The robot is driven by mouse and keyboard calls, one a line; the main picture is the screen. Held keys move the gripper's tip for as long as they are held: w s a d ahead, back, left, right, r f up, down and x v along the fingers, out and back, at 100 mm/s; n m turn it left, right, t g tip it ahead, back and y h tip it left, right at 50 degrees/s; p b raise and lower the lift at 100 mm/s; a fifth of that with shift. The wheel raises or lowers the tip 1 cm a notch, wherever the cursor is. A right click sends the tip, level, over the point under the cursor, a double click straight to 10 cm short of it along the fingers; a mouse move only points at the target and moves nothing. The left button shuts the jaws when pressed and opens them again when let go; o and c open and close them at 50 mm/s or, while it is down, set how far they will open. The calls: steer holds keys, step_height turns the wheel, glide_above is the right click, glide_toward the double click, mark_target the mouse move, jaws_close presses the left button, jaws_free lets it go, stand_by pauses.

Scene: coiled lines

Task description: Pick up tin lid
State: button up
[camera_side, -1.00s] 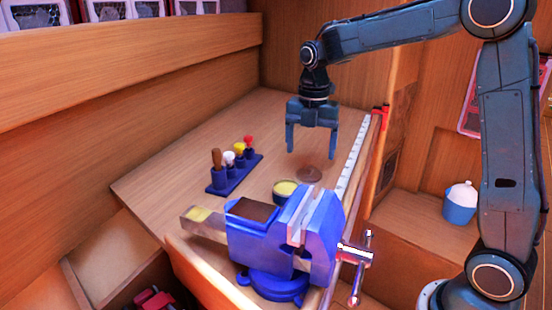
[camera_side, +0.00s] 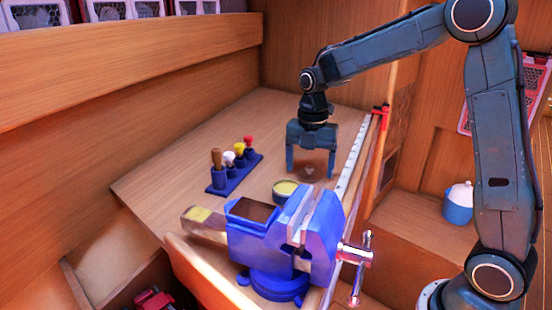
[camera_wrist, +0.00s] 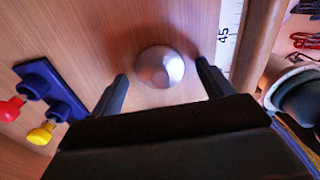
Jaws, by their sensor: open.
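The tin lid (camera_side: 309,173) is a small round disc lying on the wooden bench, close to the white ruler strip. In the wrist view the lid (camera_wrist: 160,67) looks silvery and domed, and it sits between and a little beyond my two fingertips. My gripper (camera_side: 311,172) is open and empty, pointing down over the lid with a finger on each side. In the wrist view my gripper (camera_wrist: 162,72) shows both fingers spread wide, apart from the lid. The exact height of the fingertips above the bench is hard to tell.
An open round tin (camera_side: 286,190) with yellow contents stands in front of the lid, beside a large blue vise (camera_side: 285,240). A blue rack (camera_side: 234,175) with several colored-handled tools stands to the left. A ruler strip (camera_side: 352,160) runs along the right edge. Bench behind is clear.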

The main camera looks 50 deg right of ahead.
mark_target(310, 167)
steer(key=c, duration=1)
steer(key=shift+c, duration=0.2)
steer(key=shift+r, duration=0.15)
step_height(310, 167, up, 20)
steer(key=shift+f, duration=0.2)
stand_by(0.6)
